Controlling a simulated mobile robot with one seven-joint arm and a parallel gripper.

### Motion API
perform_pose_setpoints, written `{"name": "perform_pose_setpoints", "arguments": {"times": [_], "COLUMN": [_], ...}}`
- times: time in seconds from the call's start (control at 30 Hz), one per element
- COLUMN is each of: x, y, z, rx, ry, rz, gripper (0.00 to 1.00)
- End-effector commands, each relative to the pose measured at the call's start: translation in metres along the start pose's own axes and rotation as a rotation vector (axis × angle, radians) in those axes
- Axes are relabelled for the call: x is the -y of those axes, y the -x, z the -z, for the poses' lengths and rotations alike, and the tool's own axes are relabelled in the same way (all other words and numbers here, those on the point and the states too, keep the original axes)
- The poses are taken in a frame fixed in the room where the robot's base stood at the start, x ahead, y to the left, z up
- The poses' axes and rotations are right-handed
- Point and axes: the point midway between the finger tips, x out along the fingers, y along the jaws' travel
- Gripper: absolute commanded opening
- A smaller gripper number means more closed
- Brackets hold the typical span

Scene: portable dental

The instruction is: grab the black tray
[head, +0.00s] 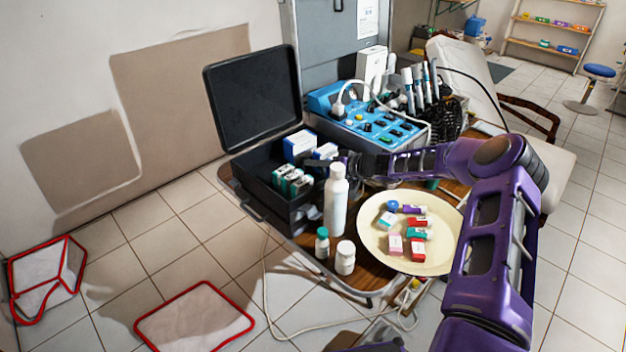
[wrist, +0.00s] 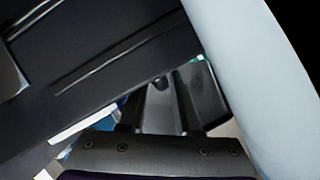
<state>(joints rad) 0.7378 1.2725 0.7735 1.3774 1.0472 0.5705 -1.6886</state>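The black tray (head: 262,200) is the lower half of an open black case in the head view, with its lid (head: 253,97) standing up behind it. It holds several small boxes. In the wrist view its dark wall (wrist: 100,60) fills the upper left. My gripper (head: 347,166) is at the tray's right side, partly hidden behind a white bottle (head: 336,198). In the wrist view my gripper (wrist: 160,95) has its two fingers apart, with their tips close to the dark wall. I cannot tell whether they touch it.
The white bottle (wrist: 235,70) stands very close on the right in the wrist view. Two small jars (head: 345,257) stand at the table's front edge. A cream plate (head: 375,250) with several small boxes is to the right. A blue control unit (head: 360,122) stands behind.

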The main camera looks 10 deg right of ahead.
Motion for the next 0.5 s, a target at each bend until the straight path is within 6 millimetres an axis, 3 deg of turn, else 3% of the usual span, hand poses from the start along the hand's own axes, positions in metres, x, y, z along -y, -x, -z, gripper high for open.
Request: {"name": "perform_pose_setpoints", "arguments": {"times": [0.03, 0.17, 0.5], "x": [0.0, 0.0001, 0.0001], "y": [0.0001, 0.0002, 0.0004], "z": [0.0, 0.0, 0.0001], "rx": [0.0, 0.0, 0.0], "ry": [0.0, 0.0, 0.0], "rz": [0.0, 0.0, 0.0], "gripper": [0.23, 0.0, 0.0]}}
